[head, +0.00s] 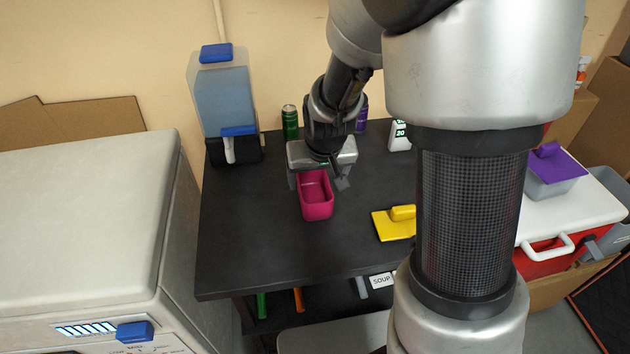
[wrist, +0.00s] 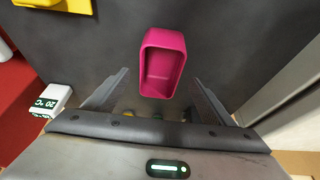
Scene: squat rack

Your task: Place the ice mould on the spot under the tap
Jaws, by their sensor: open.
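The ice mould, a magenta open-topped box (head: 316,204), stands on the black table (head: 250,240). My gripper (head: 318,181) is open at the mould's far end. In the wrist view the mould (wrist: 163,72) lies mostly beyond the two fingertips, with its near end between them and a gap on each side. I cannot tell how high the fingers are above the table. A clear dispenser of bluish liquid (head: 222,98) with a blue lid stands at the table's back left. Its tap has a blue handle (head: 238,131) and a pale spout. The spot under the tap is hard to make out.
A green can (head: 290,122) and a purple can stand behind my gripper. A small white display (head: 400,137) is at the back right. The table left of the mould is clear. A large pale appliance (head: 85,220) borders the left.

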